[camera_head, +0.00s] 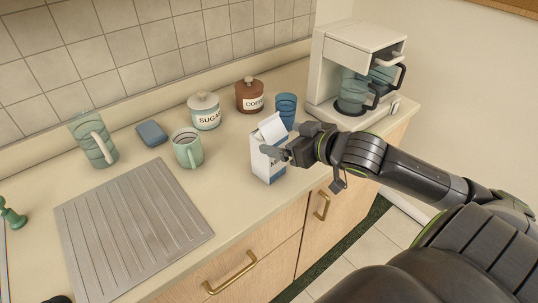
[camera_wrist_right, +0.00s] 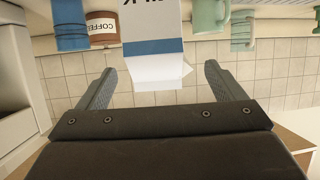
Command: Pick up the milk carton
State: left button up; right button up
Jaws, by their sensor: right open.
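The milk carton (camera_head: 267,150) is white with a blue band and a gabled top. It stands upright on the counter near the front edge. My right gripper (camera_head: 278,152) comes in from the right at the carton's side, partly covering it. In the right wrist view the picture is upside down. There the carton (camera_wrist_right: 156,48) shows between the two spread fingers of my right gripper (camera_wrist_right: 160,72), with a gap on each side. The right gripper is open and holds nothing. My left gripper is not clearly seen.
A blue cup (camera_head: 286,107) stands close behind the carton. A coffee maker (camera_head: 352,60) is at the back right. Sugar jar (camera_head: 205,112), coffee jar (camera_head: 249,94), green mug (camera_head: 187,148) and blue sponge (camera_head: 151,133) stand left. A ribbed drainboard (camera_head: 130,230) lies front left.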

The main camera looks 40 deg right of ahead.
aim_at(274, 136)
jog(key=shift+x, duration=1.7)
jog(key=shift+d+x, duration=0.15)
jog(key=shift+x, duration=1.15)
jog(key=shift+d+x, duration=0.15)
jog(key=shift+x, duration=1.15)
jog(key=shift+c, duration=0.4)
jog(key=c, duration=1.4)
